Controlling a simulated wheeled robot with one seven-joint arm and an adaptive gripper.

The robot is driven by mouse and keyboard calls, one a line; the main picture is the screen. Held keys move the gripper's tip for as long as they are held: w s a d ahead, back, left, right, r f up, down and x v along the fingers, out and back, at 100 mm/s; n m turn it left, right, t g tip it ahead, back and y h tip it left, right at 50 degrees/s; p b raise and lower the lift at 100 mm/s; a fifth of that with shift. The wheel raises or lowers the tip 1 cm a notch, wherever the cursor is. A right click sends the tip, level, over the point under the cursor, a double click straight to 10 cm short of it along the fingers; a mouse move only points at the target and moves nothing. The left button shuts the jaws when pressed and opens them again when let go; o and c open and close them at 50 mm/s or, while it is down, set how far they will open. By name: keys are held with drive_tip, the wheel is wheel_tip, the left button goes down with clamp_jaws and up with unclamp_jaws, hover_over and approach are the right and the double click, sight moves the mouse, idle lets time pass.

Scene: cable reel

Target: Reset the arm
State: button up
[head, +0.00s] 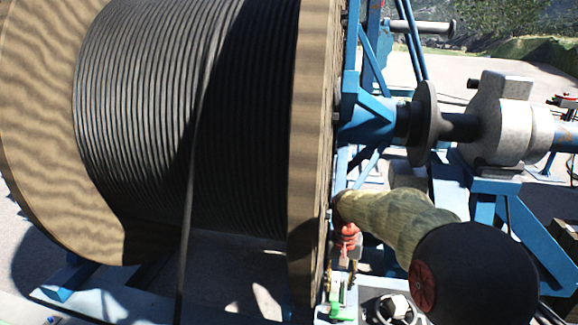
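A large cable reel with wooden flanges (305,130) fills the left and middle of the head view. Black cable (135,110) is wound on it in tight turns, and one length (186,235) hangs down in front. A thick arm in a mottled khaki cover, which looks like mine, reaches from a black rounded joint with a red disc at the lower right toward the right flange's edge. I cannot make out my gripper; the arm's far end is not clearly seen.
A blue frame (368,115) carries the reel's shaft, with a grey round housing (492,120) at right. A small red part (347,240) and a green part (343,303) stand close beside the flange, below the arm. Pale open ground lies behind.

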drive_tip(key=s+f+n+t+b, duration=0.2)
drive_tip(key=s+t+b, duration=0.3)
drive_tip(key=s+b, duration=1.2)
drive_tip(key=s, duration=1.3)
drive_tip(key=shift+s+d+f+n+t, duration=0.15)
drive_tip(key=shift+d+f+n+t, duration=0.1)
drive_tip(key=shift+d+n+t, duration=0.05)
